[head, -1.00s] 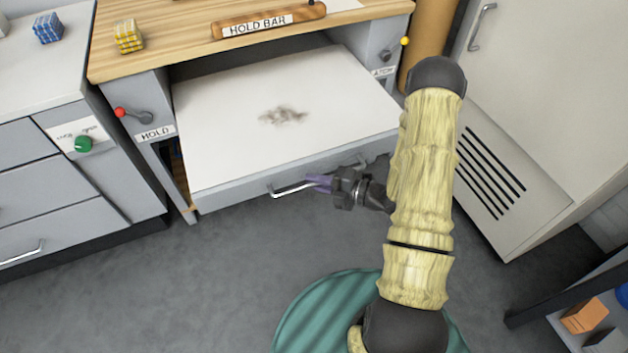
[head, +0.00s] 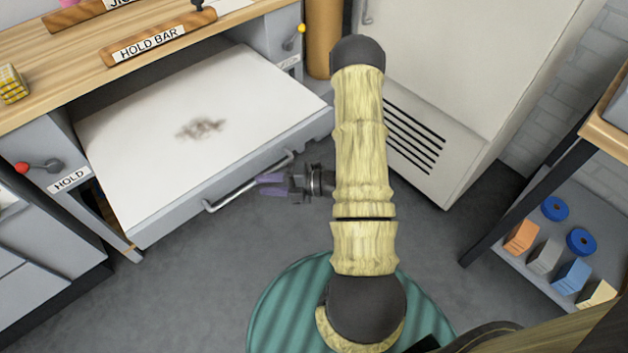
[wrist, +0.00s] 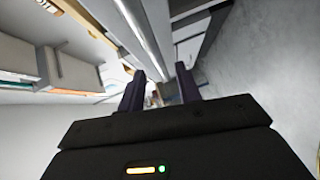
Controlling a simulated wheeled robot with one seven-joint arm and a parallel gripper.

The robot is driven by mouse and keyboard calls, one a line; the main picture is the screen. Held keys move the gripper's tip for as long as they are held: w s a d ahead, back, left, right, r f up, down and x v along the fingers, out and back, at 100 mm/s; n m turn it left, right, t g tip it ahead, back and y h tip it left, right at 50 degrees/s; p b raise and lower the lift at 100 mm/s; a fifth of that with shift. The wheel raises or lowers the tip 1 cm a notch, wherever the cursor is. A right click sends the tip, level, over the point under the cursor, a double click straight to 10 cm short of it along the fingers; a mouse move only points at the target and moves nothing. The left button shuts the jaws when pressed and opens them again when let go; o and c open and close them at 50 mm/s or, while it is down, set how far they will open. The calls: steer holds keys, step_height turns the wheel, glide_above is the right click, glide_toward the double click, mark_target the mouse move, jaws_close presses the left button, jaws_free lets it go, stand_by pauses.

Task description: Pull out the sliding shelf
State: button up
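The sliding shelf (head: 150,130) is a white board with a dark smudge, standing partly out of the bench below the wooden top. Its grey front carries a silver bar handle (head: 230,197). My gripper (head: 262,185) is at the right part of this handle, its purple fingertips pointing left at the bar. In the wrist view, the two dark fingers (wrist: 160,88) stand apart with a gap between them. I cannot tell whether they touch the handle or whether the bar lies between them.
A red-knobbed lever (head: 40,167) above a HOLD label is on the bench's left, and a yellow-knobbed lever (head: 296,38) on its right. A HOLD BAR (head: 158,38) lies on top. A pale cabinet (head: 460,80) stands right. Grey floor (head: 200,290) is clear in front.

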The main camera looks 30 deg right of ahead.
steer(key=p+v, duration=0.1)
steer(key=v, duration=1.1)
steer(key=shift+p, duration=0.4)
steer(key=shift+d, duration=0.1)
steer(key=w+r+m+g+h, duration=0.1)
steer(key=w+r+m+h, duration=0.6)
steer(key=w+m+h, duration=0.55)
steer(key=s+a+r+m+g+h+p, duration=0.1)
steer(key=s+a+r+m+g, duration=0.2)
steer(key=s+a+r+m, duration=0.35)
steer(key=s+a+r+m+g, duration=0.2)
steer(key=s+a+r+m, duration=0.15)
steer(key=s+m, duration=0.55)
step_height(320, 180, up, 31)
steer(key=p, duration=3.1)
steer(key=shift+a, duration=0.25)
